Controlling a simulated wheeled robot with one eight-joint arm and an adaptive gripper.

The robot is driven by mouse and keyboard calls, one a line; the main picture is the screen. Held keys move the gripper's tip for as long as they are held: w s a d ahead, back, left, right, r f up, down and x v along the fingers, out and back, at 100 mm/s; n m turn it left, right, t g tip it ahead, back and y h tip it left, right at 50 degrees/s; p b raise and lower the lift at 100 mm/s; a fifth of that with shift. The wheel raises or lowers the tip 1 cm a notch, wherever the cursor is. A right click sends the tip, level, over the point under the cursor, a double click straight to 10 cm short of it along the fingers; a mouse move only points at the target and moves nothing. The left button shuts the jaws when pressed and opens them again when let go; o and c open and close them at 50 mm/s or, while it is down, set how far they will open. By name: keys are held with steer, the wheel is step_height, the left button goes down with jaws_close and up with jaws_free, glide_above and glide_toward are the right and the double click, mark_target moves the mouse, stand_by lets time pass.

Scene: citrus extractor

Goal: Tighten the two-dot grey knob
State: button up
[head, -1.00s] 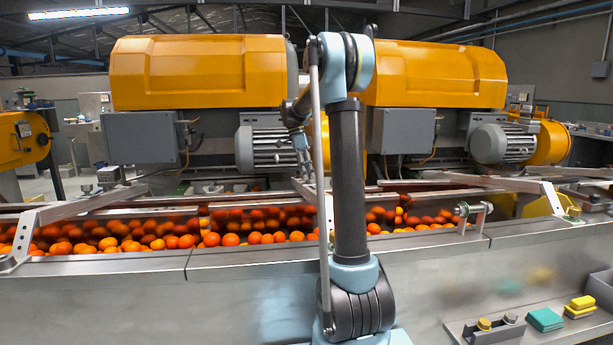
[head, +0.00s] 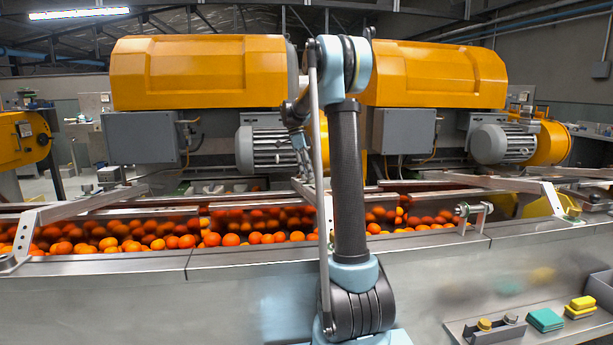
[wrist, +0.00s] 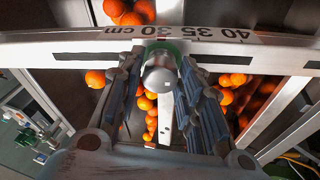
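A grey knob (wrist: 160,72) with a green ring behind it sits at the white rail in the wrist view. A small pale mark shows on its near end; I cannot tell how many dots it bears. My gripper (wrist: 160,62) is open, with one dark finger on each side of the knob. A gap shows between the knob and each finger, so they look apart. In the head view my arm hides most of the gripper, and I cannot make out this knob there.
The rail (wrist: 240,44) carries a cm scale. Oranges (head: 150,237) lie in the trough beyond the metal front edge (head: 100,262). Yellow machine covers (head: 200,72) and a grey motor (head: 268,150) stand behind. A ledge at lower right holds a teal sponge (head: 545,319) and a yellow sponge (head: 582,303).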

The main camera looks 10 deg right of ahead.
steer(key=shift+o, duration=0.8)
steer(key=v, duration=1.2)
steer(key=shift+d, duration=0.15)
